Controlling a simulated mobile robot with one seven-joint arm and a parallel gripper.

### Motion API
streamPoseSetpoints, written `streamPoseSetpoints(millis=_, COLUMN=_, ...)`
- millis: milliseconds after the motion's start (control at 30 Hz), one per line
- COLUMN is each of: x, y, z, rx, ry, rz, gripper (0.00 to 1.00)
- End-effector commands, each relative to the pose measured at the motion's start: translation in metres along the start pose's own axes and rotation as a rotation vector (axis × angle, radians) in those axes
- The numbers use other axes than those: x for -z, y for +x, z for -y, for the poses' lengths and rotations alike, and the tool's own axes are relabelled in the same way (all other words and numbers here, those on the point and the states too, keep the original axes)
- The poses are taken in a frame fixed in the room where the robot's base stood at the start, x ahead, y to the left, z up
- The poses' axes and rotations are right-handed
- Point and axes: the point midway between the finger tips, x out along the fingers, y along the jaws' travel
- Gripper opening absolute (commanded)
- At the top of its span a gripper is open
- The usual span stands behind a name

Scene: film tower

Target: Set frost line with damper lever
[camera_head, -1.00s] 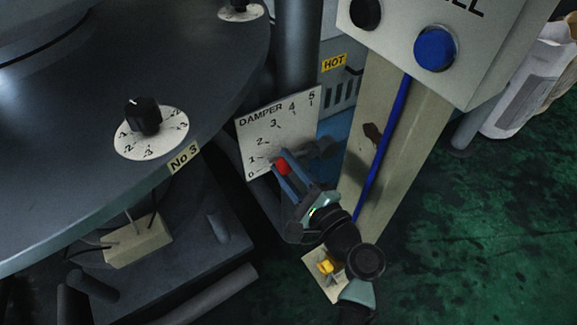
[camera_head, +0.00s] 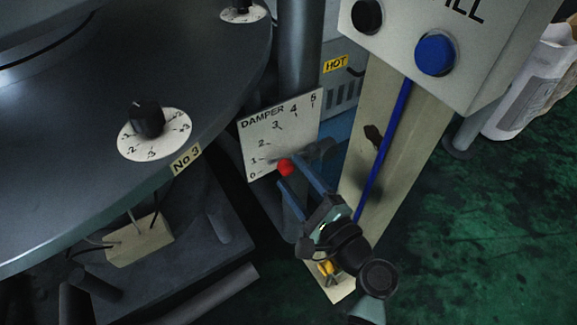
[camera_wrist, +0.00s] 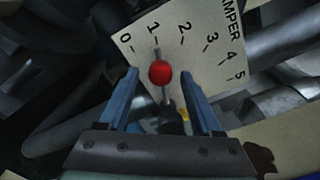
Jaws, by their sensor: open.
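The damper lever ends in a red knob (camera_head: 286,168), which stands in front of the lower part of the white DAMPER scale plate (camera_head: 282,132), marked 0 to 5. In the wrist view the red knob (camera_wrist: 161,72) and its grey rod show against the plate (camera_wrist: 190,50), with the rod's tip near the 1 mark. My gripper (camera_head: 303,180) is open, its blue fingers apart with the knob just beyond and between their tips. In the wrist view the gripper (camera_wrist: 160,80) has one finger on each side of the lever, with gaps visible.
A beige post with a blue cable (camera_head: 382,150) stands right of my gripper, under a control box with a blue button (camera_head: 435,54). A round dark table with a No 3 dial (camera_head: 154,136) is on the left. Open green floor (camera_head: 480,220) lies right.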

Motion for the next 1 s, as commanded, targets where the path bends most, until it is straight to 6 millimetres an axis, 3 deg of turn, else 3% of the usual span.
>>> streamPoseSetpoints(millis=200, x=0.000, y=-0.052, z=0.002, rx=0.002, ry=0.002, rz=-0.005, gripper=0.66)
streamPoseSetpoints(millis=433, x=0.000, y=-0.090, z=0.001, rx=0.002, ry=0.002, rz=-0.003, gripper=0.66)
streamPoseSetpoints(millis=600, x=0.000, y=-0.102, z=0.000, rx=0.001, ry=0.001, rz=-0.001, gripper=0.66)
streamPoseSetpoints(millis=1000, x=0.000, y=-0.103, z=0.000, rx=0.001, ry=0.001, rz=-0.001, gripper=0.66)
